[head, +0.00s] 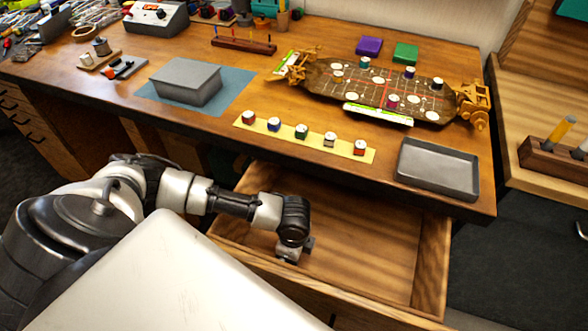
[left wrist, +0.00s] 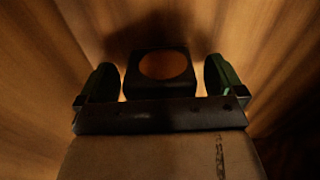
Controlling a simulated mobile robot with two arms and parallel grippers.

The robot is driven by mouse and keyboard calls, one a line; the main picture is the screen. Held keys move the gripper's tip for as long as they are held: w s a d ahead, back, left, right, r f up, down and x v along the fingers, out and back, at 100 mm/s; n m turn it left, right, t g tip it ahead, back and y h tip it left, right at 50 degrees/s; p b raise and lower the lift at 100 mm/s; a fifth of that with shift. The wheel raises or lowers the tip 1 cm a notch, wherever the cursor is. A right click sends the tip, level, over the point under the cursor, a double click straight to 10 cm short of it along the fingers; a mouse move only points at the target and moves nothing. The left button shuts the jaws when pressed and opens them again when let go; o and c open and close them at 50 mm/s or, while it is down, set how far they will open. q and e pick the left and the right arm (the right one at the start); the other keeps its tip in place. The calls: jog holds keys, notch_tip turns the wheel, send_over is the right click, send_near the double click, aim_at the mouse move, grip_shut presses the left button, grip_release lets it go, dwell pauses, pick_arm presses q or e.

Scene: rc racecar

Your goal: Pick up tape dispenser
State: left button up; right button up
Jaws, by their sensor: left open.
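My left gripper (head: 291,255) reaches down into the open wooden drawer (head: 360,262) below the table's front edge. In the left wrist view the left gripper (left wrist: 162,72) is open, with one dark finger on each side. Between the fingers is a dark squarish thing with a round brown face or opening (left wrist: 163,65); it may be the tape dispenser, but the shadow makes it hard to tell. A gap shows on each side of it. In the head view the gripper and arm hide it. My right gripper is not in view.
The drawer's wooden walls stand close around my left gripper; its right part is bare. On the table (head: 235,60) above are a grey tray (head: 440,167), a yellow strip with several small jars (head: 255,122), a grey box (head: 186,78) and a patterned board (head: 340,88).

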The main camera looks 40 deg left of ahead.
pick_arm(q)
jog(key=shift+f, duration=0.7)
jog(key=c, duration=1)
notch_tip(320, 180, up, 10)
jog(key=shift+r+p, duration=0.1)
jog(key=shift+p, duration=0.45)
jog(key=shift+c, duration=0.2)
jog(key=o, duration=0.4)
jog(key=shift+c, duration=1.4)
